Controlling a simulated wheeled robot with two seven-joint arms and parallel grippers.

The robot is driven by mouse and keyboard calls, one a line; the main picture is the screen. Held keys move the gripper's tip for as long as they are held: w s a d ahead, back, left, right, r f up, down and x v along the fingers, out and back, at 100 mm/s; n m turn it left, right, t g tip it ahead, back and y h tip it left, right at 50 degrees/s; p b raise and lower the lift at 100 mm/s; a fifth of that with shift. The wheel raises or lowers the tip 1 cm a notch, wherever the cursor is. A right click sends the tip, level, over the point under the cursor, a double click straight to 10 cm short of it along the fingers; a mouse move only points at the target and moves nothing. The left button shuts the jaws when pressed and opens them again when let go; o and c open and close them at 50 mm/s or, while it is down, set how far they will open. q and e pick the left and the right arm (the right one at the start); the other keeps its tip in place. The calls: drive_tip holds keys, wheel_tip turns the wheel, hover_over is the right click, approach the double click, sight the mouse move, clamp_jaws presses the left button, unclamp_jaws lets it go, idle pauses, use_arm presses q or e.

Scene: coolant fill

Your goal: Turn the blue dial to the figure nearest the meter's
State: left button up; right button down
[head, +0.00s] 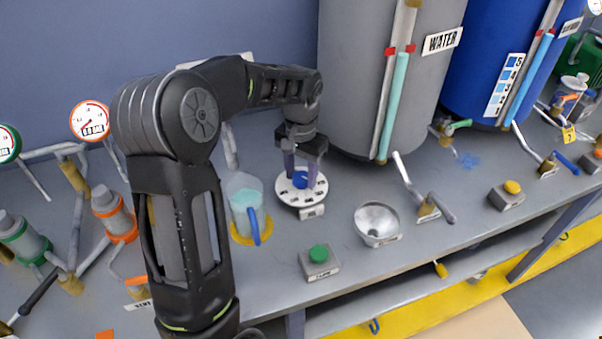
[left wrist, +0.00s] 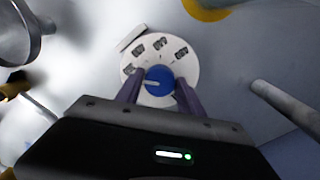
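The blue dial (head: 300,180) is a round knob on a white disc (head: 289,196) with dark figures around its rim. It also shows in the left wrist view (left wrist: 159,80), where its white pointer line points left; the figures are too small to read. My left gripper (head: 301,173) comes down over the dial, open, with one finger on each side of the knob. I cannot tell whether the fingers touch it. An orange-ringed meter (head: 90,121) and a green-ringed meter (head: 8,143) stand at the left; their readings are unclear. My right gripper is not in view.
A jug (head: 244,195) with a blue handle stands left of the dial. A green button (head: 318,254) and a metal funnel (head: 376,222) are in front. The grey WATER tank (head: 350,90) and the blue tank (head: 470,85) stand behind on the grey bench.

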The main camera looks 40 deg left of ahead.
sight(301, 177)
use_arm(q)
drive_tip(key=o, duration=0.3)
drive_tip(key=shift+o, duration=0.2)
wheel_tip(301, 177, up, 8)
drive_tip(key=shift+f, duration=0.1)
idle(0.4)
idle(0.4)
